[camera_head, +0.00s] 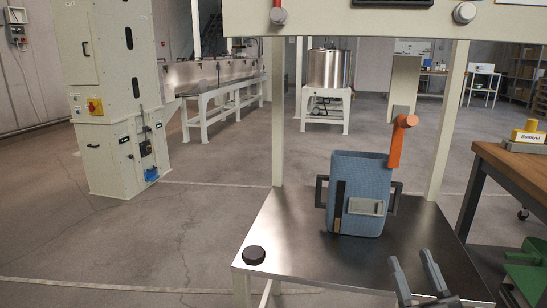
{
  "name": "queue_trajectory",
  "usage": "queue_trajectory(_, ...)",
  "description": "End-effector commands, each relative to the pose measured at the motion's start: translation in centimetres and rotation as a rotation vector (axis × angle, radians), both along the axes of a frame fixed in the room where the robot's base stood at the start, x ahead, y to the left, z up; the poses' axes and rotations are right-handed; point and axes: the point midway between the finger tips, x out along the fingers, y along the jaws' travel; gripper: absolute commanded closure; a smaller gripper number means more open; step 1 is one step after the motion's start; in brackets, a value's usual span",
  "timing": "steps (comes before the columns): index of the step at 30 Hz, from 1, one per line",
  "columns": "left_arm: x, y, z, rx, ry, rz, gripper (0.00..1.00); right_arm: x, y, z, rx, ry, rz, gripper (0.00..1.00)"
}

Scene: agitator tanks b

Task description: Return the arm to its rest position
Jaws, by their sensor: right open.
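My right gripper (415,272) shows at the bottom right, low over the front right part of the steel table (300,235). Its two grey fingers are apart with nothing between them. It is in front of a blue ribbed container (359,175) with dark side handles, and a gap shows between them. The container stands upright on the table. My left gripper is not in view.
A black knob (254,255) sits at the table's front left corner. An orange lever (398,142) hangs behind the container. A pale frame (278,120) rises around the table. A wooden bench (515,165) stands at the right. Open floor (150,235) lies at the left.

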Motion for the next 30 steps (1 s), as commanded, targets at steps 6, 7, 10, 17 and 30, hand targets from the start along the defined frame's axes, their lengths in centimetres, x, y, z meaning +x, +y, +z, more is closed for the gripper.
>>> queue_trajectory(6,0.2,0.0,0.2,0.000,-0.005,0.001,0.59,-2.8,5.3,-8.7,0.022,0.498,0.066,0.48)
queue_trajectory(7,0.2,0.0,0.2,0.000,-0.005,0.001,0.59,-3.5,5.9,-9.8,0.024,0.564,0.074,0.48)
queue_trajectory(10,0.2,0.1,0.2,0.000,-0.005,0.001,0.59,-6.0,7.8,-13.0,0.027,0.766,0.096,0.48)
queue_trajectory(17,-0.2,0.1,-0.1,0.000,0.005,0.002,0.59,-12.6,10.9,-18.0,0.030,1.143,0.134,0.48)
queue_trajectory(30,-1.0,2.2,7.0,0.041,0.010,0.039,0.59,-15.0,9.6,-11.7,0.015,1.239,0.087,0.48)
